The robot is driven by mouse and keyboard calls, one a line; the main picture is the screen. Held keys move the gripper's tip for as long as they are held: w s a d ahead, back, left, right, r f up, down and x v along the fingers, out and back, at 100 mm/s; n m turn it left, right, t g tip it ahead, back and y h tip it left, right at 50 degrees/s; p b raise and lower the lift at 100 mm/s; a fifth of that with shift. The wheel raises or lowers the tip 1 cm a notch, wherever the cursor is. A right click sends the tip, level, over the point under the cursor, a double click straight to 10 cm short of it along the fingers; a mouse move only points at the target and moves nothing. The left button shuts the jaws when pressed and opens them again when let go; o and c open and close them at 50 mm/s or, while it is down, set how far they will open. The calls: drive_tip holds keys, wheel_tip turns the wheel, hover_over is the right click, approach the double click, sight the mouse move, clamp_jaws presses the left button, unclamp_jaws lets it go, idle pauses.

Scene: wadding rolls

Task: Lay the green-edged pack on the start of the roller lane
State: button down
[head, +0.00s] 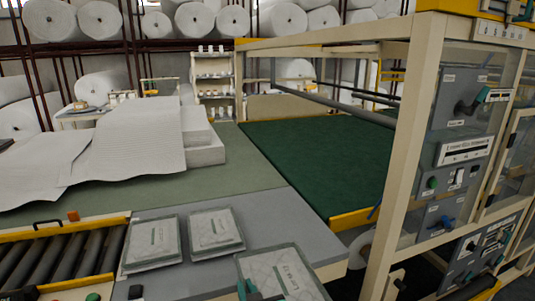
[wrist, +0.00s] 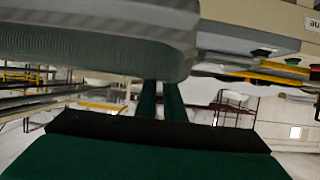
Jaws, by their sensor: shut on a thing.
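A flat white quilted pack (head: 283,272) with a printed label is at the bottom centre of the head view, cut off by the frame. My gripper (head: 248,290) shows there as teal fingers at the pack's near left side, shut on it. In the wrist view the two green fingers of my gripper (wrist: 162,90) stand close together, reaching up to a large ribbed grey-green pack edge (wrist: 100,45). The start of the roller lane (head: 62,258), dark rollers between yellow rails, lies at the lower left, apart from the held pack.
Two similar packs, a left one (head: 152,243) and a right one (head: 214,230), lie on the grey table (head: 290,220) between lane and gripper. A cream machine frame (head: 405,150) with a control panel (head: 460,130) stands at right. White wadding (head: 130,140) lies behind.

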drive_tip(key=s+d+f+m+h, duration=0.1)
drive_tip(key=s+f, duration=0.1)
drive_tip(key=f, duration=1.2)
drive_tip(key=s+d+f+m+h, duration=0.1)
drive_tip(key=s+d+f, duration=0.1)
drive_tip(key=f, duration=1.2)
drive_tip(key=s+d+f+m+h, duration=0.1)
drive_tip(key=s+d+f+h, duration=0.1)
drive_tip(key=f, duration=1.3)
drive_tip(key=shift+s+d+t, duration=0.2)
drive_tip(key=shift+s+t, duration=0.1)
drive_tip(key=shift+s, duration=0.4)
drive_tip(key=shift+r, duration=0.1)
